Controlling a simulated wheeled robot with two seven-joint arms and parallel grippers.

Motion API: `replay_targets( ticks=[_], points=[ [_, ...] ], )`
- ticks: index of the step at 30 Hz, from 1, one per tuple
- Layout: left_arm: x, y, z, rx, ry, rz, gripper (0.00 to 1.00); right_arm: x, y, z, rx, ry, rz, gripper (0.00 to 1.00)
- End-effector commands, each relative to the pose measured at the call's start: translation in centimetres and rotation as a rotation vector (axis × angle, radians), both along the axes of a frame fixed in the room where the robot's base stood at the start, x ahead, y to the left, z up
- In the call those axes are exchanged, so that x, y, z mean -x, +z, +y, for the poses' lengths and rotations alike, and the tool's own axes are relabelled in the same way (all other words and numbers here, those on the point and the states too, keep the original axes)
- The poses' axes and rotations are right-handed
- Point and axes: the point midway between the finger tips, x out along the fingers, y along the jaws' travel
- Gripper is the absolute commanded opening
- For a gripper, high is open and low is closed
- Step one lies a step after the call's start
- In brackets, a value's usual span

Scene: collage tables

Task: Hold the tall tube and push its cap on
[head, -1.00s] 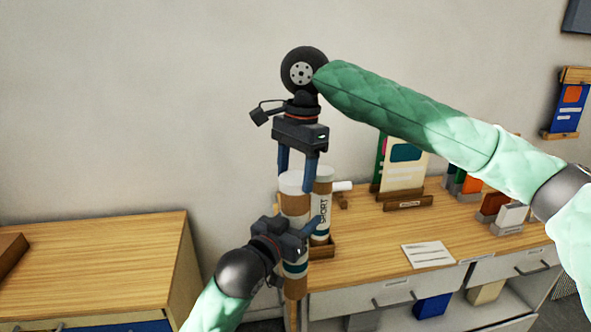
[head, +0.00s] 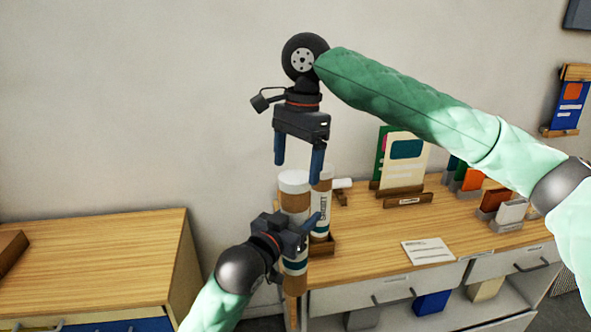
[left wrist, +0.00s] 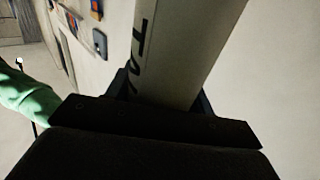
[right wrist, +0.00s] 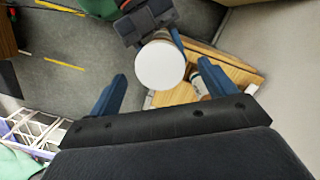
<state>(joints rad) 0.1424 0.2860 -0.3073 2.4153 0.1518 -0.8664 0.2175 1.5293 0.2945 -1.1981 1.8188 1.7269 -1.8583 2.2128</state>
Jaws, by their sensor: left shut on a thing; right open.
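The tall tube (head: 296,201) is brown with white and teal bands. It stands upright in my left gripper (head: 304,231), which is shut on it; the tube fills the left wrist view (left wrist: 185,50). A white cap (head: 293,182) sits on the tube's top end; how deeply it is seated I cannot tell. In the right wrist view the cap (right wrist: 160,66) is a round white disc, seen from above. My right gripper (head: 298,165) is open and empty, pointing down just above the cap. Its two blue fingers are on either side of the cap in the right wrist view.
A second tube with lettering (head: 322,212) stands close behind in a wooden holder (head: 322,246) on the desk (head: 375,228). Card stands and a white paper (head: 427,252) are to the right. Another wooden table (head: 100,255) is at left.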

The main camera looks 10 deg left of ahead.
Motion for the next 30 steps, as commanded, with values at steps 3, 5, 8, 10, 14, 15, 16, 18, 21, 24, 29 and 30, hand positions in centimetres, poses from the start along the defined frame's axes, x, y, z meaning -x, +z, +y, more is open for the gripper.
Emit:
replay_targets(
  ticks=[3, 5, 8, 10, 14, 15, 16, 18, 21, 24, 29, 30],
  points=[
    [0.0, 0.0, 0.0, 0.000, 0.000, -0.001, 0.12, -0.2, 2.4, -0.1, -0.001, 0.000, -0.002, 0.83],
    [0.0, 0.0, 0.0, 0.000, 0.000, -0.001, 0.12, -0.4, 3.6, -0.2, -0.001, -0.001, -0.002, 0.83],
    [0.0, 0.0, 0.0, 0.000, 0.000, -0.001, 0.12, -0.6, 5.5, -0.4, -0.002, 0.000, -0.001, 0.83],
    [0.0, 0.0, 0.0, 0.000, 0.000, -0.001, 0.12, -0.7, 6.6, -0.5, -0.001, -0.001, -0.001, 0.83],
    [0.0, 0.0, 0.0, 0.000, 0.000, -0.001, 0.12, -0.8, 8.4, -0.6, -0.001, 0.000, -0.001, 0.83],
    [0.0, 0.0, 0.0, 0.000, 0.000, -0.001, 0.12, -0.9, 8.7, -0.6, -0.001, 0.000, 0.000, 0.83],
    [0.0, 0.0, 0.0, 0.000, 0.000, -0.001, 0.12, -0.9, 9.0, -0.6, -0.001, 0.000, 0.001, 0.83],
    [0.0, 0.0, 0.0, 0.000, 0.000, -0.001, 0.12, -1.0, 9.4, -0.7, 0.000, 0.000, 0.000, 0.83],
    [0.0, 0.0, 0.0, 0.000, 0.000, -0.001, 0.12, -1.0, 9.7, -0.7, 0.001, 0.000, 0.001, 0.83],
    [0.0, 0.0, 0.0, 0.000, 0.000, -0.001, 0.12, -1.0, 9.8, -0.7, 0.001, 0.001, 0.001, 0.83],
    [0.0, 0.0, 0.0, 0.000, 0.000, -0.001, 0.12, -1.0, 9.8, -0.7, 0.001, 0.001, 0.001, 0.83],
    [0.0, 0.0, 0.0, 0.000, 0.000, -0.001, 0.12, -1.0, 9.8, -0.7, 0.001, 0.001, 0.001, 0.83]
  ],
)
